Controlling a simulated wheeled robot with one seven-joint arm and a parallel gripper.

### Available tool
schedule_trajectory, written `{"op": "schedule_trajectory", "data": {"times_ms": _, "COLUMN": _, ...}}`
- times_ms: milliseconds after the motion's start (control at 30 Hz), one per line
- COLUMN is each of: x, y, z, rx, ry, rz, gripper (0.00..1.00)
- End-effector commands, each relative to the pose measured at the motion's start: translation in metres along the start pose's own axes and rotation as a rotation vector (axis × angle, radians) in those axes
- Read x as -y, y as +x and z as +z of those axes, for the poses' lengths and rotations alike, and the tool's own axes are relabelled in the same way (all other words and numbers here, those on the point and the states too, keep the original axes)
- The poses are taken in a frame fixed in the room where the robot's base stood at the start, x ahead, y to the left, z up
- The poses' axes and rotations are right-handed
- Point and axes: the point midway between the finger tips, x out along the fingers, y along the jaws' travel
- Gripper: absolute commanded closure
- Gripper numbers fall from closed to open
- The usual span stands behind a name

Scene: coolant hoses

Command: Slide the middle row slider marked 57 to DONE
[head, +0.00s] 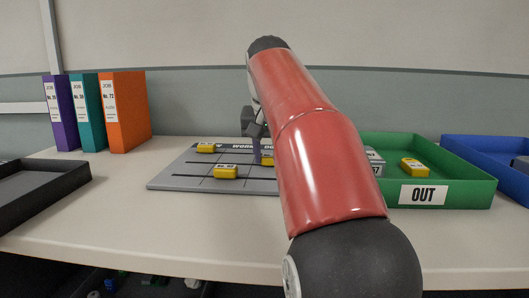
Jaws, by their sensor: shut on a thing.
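The grey board (166,182) lies flat on the table, with column headings at its back; I can read "WORK" and part of "DO", the rest is behind my arm. Three yellow sliders show on it: a back one (207,147), a front one (226,172), and a middle row slider (267,160) partly covered by my arm. The middle slider's number is not readable here. My gripper (257,151) is above the middle row, its fingers down at that slider and shut on it. The right part of the board is hidden by my red arm.
A green tray marked OUT (470,194) stands right of the board, with a yellow slider-like block (414,167) in it. A blue tray (484,149) is farther right. A black tray (60,196) is at left. Purple, teal and orange binders (122,110) stand at the back left.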

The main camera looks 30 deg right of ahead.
Motion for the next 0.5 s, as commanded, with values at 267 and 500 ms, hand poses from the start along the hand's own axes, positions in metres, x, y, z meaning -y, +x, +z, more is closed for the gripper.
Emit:
{"op": "schedule_trajectory", "data": {"times_ms": 267, "x": -0.0035, "y": 0.0003, "z": -0.0002, "rx": 0.001, "ry": 0.003, "rz": 0.008, "gripper": 0.46}}
{"op": "schedule_trajectory", "data": {"times_ms": 500, "x": -0.0023, "y": 0.0002, "z": -0.0001, "rx": 0.001, "ry": 0.002, "rz": 0.006, "gripper": 0.36}}
